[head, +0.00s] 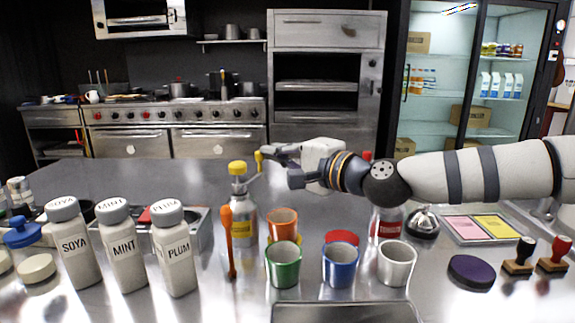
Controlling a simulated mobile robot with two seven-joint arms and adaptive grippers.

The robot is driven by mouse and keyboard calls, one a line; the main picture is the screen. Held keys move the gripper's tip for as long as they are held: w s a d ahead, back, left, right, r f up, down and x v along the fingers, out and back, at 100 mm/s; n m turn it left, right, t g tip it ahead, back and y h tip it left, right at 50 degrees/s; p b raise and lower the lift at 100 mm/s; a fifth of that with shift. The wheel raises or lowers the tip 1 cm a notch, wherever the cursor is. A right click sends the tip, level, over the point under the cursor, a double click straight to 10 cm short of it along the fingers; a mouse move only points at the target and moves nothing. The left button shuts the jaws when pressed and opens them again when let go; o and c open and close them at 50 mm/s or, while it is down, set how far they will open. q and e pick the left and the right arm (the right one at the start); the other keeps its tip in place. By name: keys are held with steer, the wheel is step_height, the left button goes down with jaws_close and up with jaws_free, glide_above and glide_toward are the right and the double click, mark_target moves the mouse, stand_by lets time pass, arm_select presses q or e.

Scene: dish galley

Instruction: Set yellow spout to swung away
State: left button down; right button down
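A bottle with a yellow cap (238,169) and a yellow label stands in the middle of the counter. Its thin spout (254,176) rises on the right side of the bottle and ends in a yellow tip (258,158). My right gripper (279,165) reaches in from the right, just right of the yellow tip. Its fingers are apart, with nothing seen between them. The upper finger's end is close to the yellow tip; I cannot tell whether they touch. My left gripper is out of view.
Several cups stand in front, including a green cup (283,264) and a blue cup (340,264). An orange spoon-like tool (228,242) stands before the yellow bottle. A red-labelled bottle (387,223) is partly behind my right arm. Shaker bottles (123,252) stand left. The counter behind is clear.

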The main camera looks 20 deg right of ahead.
steer(key=v, duration=1.2)
